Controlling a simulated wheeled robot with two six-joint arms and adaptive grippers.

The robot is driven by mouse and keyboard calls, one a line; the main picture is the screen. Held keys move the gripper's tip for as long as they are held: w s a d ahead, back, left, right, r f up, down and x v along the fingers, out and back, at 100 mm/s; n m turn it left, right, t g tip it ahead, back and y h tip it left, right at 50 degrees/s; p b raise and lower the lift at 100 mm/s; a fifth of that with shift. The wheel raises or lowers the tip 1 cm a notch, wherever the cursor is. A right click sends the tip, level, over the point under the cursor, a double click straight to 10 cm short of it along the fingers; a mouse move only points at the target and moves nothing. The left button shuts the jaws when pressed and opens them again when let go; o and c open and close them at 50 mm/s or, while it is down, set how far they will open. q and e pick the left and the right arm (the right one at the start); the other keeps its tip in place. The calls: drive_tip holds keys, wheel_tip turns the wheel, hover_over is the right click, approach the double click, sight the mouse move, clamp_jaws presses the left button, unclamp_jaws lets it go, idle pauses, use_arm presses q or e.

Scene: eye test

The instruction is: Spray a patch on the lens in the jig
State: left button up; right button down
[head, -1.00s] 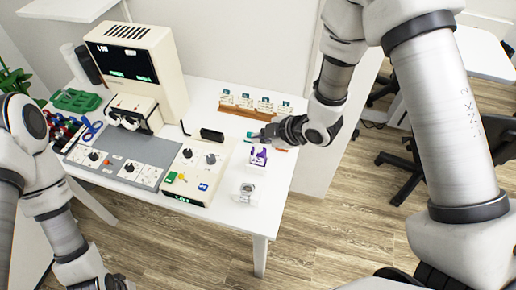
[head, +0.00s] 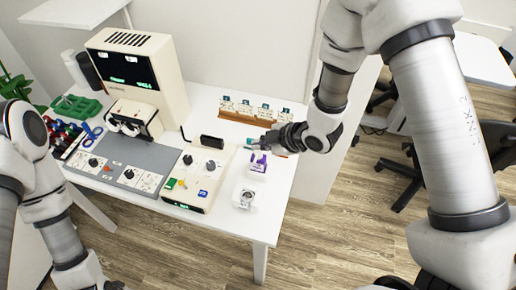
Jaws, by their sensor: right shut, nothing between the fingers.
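A small pale jig (head: 244,197) with a round grey part in it stands near the right front of the white table; the lens itself is too small to make out. A small white and purple item (head: 258,164) stands just behind it; I cannot tell whether it is the spray. My right gripper (head: 266,141) is shut and empty, behind the purple and white item, with its fingers pointing left. Whether it touches anything is unclear. My left arm comes down the left side, and its gripper is out of the picture below.
A cream control box (head: 193,181) with knobs and coloured buttons stands left of the jig. A black block (head: 212,141) lies behind it. An orange-brown rack (head: 250,119) with several cards stands at the back. A tall cream instrument (head: 137,67) is at the left.

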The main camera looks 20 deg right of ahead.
drive_tip(key=shift+f, duration=0.1)
drive_tip(key=shift+f+b, duration=0.4)
drive_tip(key=shift+b, duration=0.05)
drive_tip(key=shift+s, duration=0.1)
drive_tip(key=shift+r+p, duration=0.35)
drive_tip(key=shift+r, duration=0.05)
wheel_tip(320, 180, up, 6)
drive_tip(key=p, duration=0.5)
drive_tip(key=shift+r, duration=0.15)
